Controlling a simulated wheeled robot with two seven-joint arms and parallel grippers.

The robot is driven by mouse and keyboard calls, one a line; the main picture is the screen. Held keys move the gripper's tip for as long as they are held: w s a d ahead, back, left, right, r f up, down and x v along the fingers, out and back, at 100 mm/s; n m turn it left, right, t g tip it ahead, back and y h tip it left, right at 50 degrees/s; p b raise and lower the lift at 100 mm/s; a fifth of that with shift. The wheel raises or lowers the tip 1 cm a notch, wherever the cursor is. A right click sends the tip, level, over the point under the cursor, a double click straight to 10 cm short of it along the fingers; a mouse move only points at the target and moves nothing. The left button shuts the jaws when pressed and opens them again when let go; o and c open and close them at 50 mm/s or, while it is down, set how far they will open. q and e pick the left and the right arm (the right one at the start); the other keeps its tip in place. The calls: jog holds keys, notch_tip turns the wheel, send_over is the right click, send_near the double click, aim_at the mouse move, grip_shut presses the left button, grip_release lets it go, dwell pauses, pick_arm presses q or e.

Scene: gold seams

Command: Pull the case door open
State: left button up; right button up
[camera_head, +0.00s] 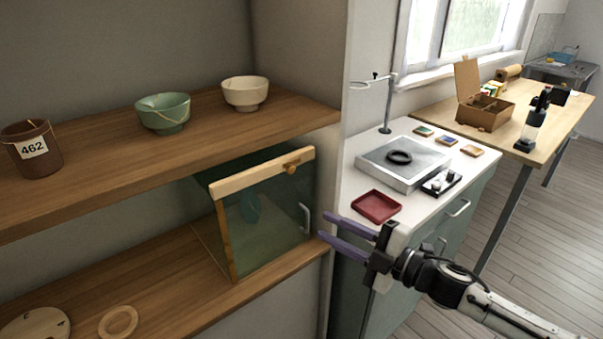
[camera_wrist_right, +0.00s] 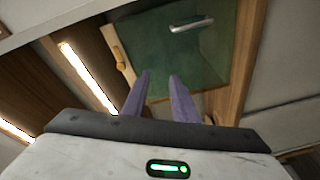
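The glass case (camera_head: 262,215) stands on the lower wooden shelf, with a wood strip along its top front edge and a small wooden knob (camera_head: 291,168). Its door is a greenish pane with a metal bar handle (camera_head: 305,217) near the right edge; the door looks shut. My right gripper (camera_head: 326,228) is open and empty, its purple fingers pointing at the case just right of the handle, apparently apart from it. In the right wrist view the fingers (camera_wrist_right: 160,85) are spread below the pane, and the handle (camera_wrist_right: 192,26) lies beyond them. My left gripper is not in view.
The upper shelf (camera_head: 95,160) holds a brown jar (camera_head: 32,148), a green bowl (camera_head: 163,113) and a cream bowl (camera_head: 246,93). The white counter (camera_head: 345,190) right of the case holds a red tray (camera_head: 376,206) and a metal plate (camera_head: 380,165).

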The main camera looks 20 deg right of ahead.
aim_at(292, 171)
jog(key=w+d+r+n+g+y, duration=0.2)
jog(key=d+r+n+y, duration=0.1)
jog(key=r+n, duration=0.5)
jog(key=shift+m+h, duration=0.3)
jog(key=shift+m, duration=0.3)
jog(key=x, duration=0.3)
jog(key=r+p+x, duration=0.1)
jog(key=x, duration=0.1)
jog(key=p+x, duration=0.1)
jog(key=x, duration=0.2)
jog(key=shift+w+a+r, duration=0.2)
jog(key=shift+w, duration=0.05)
jog(key=shift+w+a+f+p, duration=0.1)
jog(key=shift+w+a+p, duration=0.2)
jog(key=shift+w+a, duration=0.25)
